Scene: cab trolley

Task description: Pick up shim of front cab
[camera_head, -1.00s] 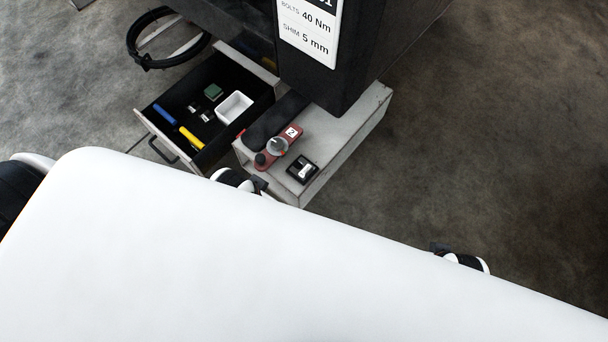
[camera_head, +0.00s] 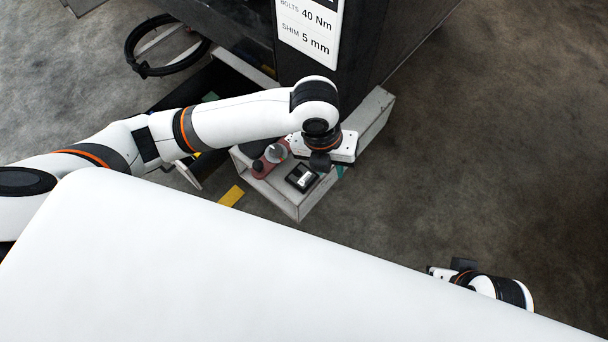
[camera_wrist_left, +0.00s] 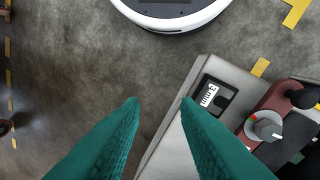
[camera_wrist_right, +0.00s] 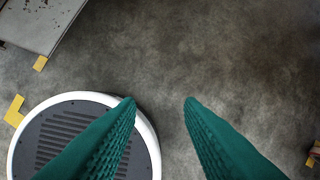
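A small black square piece (camera_head: 302,178) with a light label lies on the grey step of the front cab (camera_head: 295,205). In the left wrist view the label on this piece (camera_wrist_left: 213,95) seems to read 3; I take it for the shim. My left gripper (camera_wrist_left: 160,100) is open and empty. In the head view it hangs over the step's right edge, right of the black piece and apart from it, its fingers mostly hidden by the wrist. My right gripper (camera_wrist_right: 160,100) is open and empty over bare floor, far right of the step.
A red tool with a round grey knob (camera_head: 275,153) stands beside the black piece. My left arm covers most of the open drawer at the left. The cab's dark body, with a sign (camera_head: 310,25) reading bolts 40 Nm and shim 5 mm, rises behind.

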